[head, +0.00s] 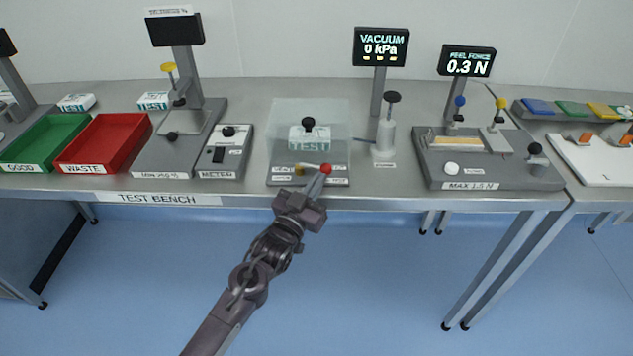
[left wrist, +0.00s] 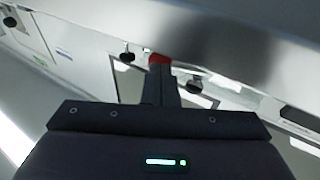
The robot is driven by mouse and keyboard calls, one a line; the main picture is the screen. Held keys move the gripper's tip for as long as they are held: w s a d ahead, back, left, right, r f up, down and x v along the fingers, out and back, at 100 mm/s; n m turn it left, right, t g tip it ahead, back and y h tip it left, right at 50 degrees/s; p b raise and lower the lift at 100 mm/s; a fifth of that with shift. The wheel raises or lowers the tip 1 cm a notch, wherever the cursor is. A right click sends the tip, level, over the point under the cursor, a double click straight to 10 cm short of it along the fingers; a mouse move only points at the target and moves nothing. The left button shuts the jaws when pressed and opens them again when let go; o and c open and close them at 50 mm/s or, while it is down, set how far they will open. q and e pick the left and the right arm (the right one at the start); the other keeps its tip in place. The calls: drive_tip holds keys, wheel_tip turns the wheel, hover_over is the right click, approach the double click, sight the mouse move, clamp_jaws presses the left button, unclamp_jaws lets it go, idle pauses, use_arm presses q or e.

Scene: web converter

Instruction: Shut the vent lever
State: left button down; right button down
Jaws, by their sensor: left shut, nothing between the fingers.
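The vent lever is a short pale bar with a red ball knob (head: 326,168) at its right end and a brass-coloured pivot (head: 299,170) at its left. It lies roughly crosswise at the front of the vacuum chamber base (head: 279,181). My left gripper (head: 318,185) is shut and empty, its tips at or just below the red knob; I cannot tell whether they touch. In the left wrist view the red knob (left wrist: 159,59) shows just beyond the fingertips (left wrist: 160,70), partly hidden by them. My right gripper is not in view.
A clear lid with a black knob (head: 308,122) covers a TEST pack on the chamber. The vacuum display (head: 381,46) reads 0 kPa. A pump post (head: 385,140) stands right of the chamber, a meter box (head: 225,155) left. The bench's front edge lies under my wrist.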

use_arm(q)
drive_tip(key=shift+w+d+f+n+t+y+b, duration=0.1)
drive_tip(key=shift+w+d+n+t+y+b, duration=0.15)
drive_tip(key=shift+y, duration=0.25)
drive_tip(key=shift+w+d+n+t+y+b, duration=0.1)
drive_tip(key=shift+d+n+t+y, duration=0.1)
drive_tip(key=shift+n+y, duration=0.25)
drive_tip(key=shift+w+d+b, duration=0.3)
drive_tip(key=shift+w+d, duration=0.05)
drive_tip(key=shift+d, duration=0.05)
drive_tip(key=shift+a, duration=0.1)
